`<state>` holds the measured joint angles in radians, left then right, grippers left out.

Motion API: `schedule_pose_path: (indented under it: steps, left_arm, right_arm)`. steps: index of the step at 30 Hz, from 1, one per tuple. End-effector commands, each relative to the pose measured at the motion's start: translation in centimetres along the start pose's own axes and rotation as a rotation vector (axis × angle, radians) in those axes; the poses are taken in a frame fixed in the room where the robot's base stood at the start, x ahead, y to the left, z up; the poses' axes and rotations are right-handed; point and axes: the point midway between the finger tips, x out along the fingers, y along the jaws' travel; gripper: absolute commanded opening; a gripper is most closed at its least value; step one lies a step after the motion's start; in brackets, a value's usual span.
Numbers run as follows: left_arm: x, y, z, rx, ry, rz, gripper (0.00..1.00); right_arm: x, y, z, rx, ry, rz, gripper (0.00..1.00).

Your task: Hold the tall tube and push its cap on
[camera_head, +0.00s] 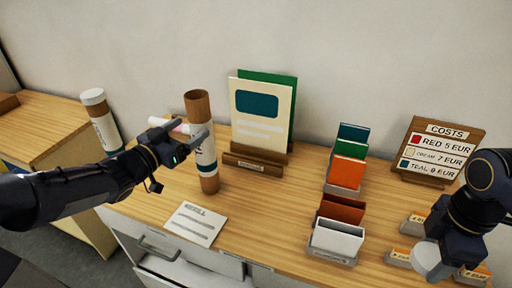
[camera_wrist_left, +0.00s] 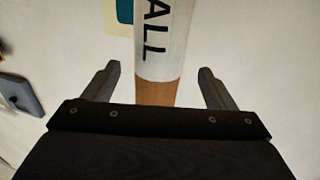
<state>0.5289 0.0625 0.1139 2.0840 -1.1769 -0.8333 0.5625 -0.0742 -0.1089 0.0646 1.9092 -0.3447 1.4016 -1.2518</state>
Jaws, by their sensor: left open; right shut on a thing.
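The tall tube (camera_head: 207,151) is brown cardboard with a white label and a dark band. It stands upright on the table, and its top end is bare. My left gripper (camera_head: 195,128) is open, with its fingers at either side of the tube's upper part. In the left wrist view the tube (camera_wrist_left: 157,92) passes between the two spread fingers, with a gap on each side; part of its lettering reads "ALL". My right gripper (camera_head: 452,262) is at the lower right, shut on a round white cap (camera_head: 431,263). Its fingertips are partly hidden.
A white-capped tube (camera_head: 102,122) stands at the left. A card stand (camera_head: 256,160) is behind the tall tube, and a printed card (camera_head: 196,224) lies before it. Coloured card holders (camera_head: 337,240), a costs board (camera_head: 440,148) and small labelled blocks (camera_head: 399,257) occupy the right.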

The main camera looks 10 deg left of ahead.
Motion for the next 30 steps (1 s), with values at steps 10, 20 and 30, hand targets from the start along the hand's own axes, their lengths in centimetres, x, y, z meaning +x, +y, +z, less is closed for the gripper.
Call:
schedule_pose_path:
  steps: [10, 20, 30]
  left_arm:
    - [4.1, 0.2, 0.1, -0.002, 0.000, 0.003, 0.79]
    - [5.2, 0.2, 0.2, 0.000, 0.000, 0.000, 0.79]
    - [5.2, 0.2, 0.2, 0.000, 0.000, 0.000, 0.54]
  right_arm:
    - [-1.0, 0.0, 0.0, 0.000, 0.000, 0.000, 0.37]
    - [-1.1, 0.0, 0.0, 0.000, 0.000, 0.000, 0.37]
    - [-1.0, 0.0, 0.0, 0.000, 0.000, 0.000, 0.37]
